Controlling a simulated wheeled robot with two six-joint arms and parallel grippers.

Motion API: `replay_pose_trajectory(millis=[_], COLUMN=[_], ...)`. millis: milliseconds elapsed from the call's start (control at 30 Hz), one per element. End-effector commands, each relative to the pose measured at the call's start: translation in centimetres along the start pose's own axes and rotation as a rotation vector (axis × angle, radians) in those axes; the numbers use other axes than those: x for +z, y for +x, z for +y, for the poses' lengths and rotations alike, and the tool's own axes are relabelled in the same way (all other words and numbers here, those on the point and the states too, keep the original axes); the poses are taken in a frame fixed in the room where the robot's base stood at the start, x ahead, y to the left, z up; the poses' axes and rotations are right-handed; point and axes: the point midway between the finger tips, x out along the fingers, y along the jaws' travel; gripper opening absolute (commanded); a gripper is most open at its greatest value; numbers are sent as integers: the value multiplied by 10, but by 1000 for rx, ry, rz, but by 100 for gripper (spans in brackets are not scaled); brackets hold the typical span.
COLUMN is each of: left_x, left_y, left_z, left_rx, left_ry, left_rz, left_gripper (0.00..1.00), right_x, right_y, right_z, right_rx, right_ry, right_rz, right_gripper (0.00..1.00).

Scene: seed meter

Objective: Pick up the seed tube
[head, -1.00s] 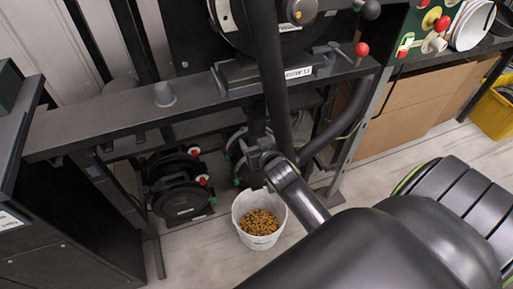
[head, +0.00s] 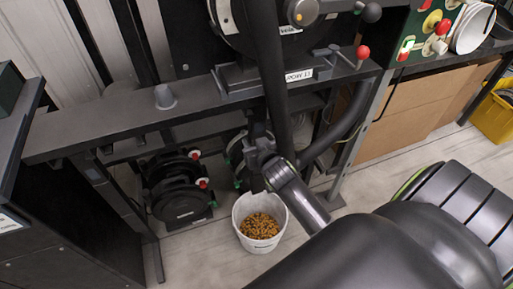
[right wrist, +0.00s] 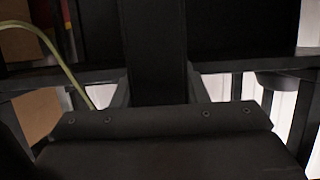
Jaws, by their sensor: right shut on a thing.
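The seed tube (head: 270,70) is a long, dark, straight tube. It stands nearly upright in the head view, passing in front of the machine's frame. My right gripper (head: 261,144) is at its lower part, above the white bucket, and is shut on it. In the right wrist view the tube shows as a wide dark band (right wrist: 155,50) between the two fingers (right wrist: 158,92). The tube's top runs out of the head view, and its lower end is hard to make out against the dark parts. My left gripper is not in view.
A white bucket (head: 236,215) holding brown seed stands on the floor below. A dark frame beam (head: 110,127) crosses behind the tube. A curved dark hose (head: 350,125) and a red-knobbed lever (head: 362,52) are close to the right. Black reels (head: 180,200) sit lower left.

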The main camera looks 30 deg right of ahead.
Motion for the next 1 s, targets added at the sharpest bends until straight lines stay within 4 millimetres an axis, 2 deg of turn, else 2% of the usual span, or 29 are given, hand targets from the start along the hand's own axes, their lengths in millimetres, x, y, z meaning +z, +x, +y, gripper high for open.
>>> replay_pose_trajectory(millis=[267,433,1000], left_x=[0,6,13], left_y=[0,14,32], left_z=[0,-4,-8], left_rx=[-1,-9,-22], left_ry=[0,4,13], left_rz=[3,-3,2], left_gripper=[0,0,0], right_x=[-6,-18,20], right_y=[-2,-6,-100], right_z=[0,0,0], right_rx=[-1,0,2], right_ry=[1,1,5], right_rz=[3,3,-3], right_gripper=[10,10,10])
